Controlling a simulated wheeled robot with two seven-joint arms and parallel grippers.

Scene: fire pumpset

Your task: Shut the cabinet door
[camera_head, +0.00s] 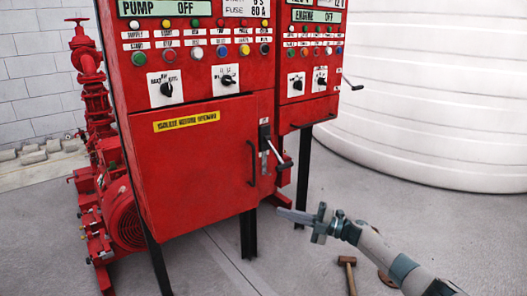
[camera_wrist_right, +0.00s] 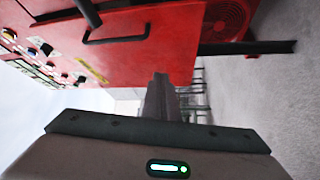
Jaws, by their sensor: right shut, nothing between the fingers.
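The red cabinet door (camera_head: 195,165) carries a yellow label (camera_head: 187,121) and a dark bar handle (camera_head: 251,163) on its right side. It looks flush or nearly flush with the cabinet front; a small gap cannot be ruled out. The door (camera_wrist_right: 150,55) also shows sideways in the right wrist view, with its handle (camera_wrist_right: 115,40). My right gripper (camera_head: 280,213) is shut and empty, to the right of and below the door, pointing left and apart from it. Its fingers (camera_wrist_right: 160,82) show in the right wrist view. My left gripper is not in view.
A lever (camera_head: 280,158) sticks out just right of the door handle. Black legs (camera_head: 248,235) stand under the cabinet. Red pump machinery (camera_head: 120,215) stands at left, a white tank (camera_head: 440,90) at right. A mallet (camera_head: 347,270) lies on the floor near my right arm.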

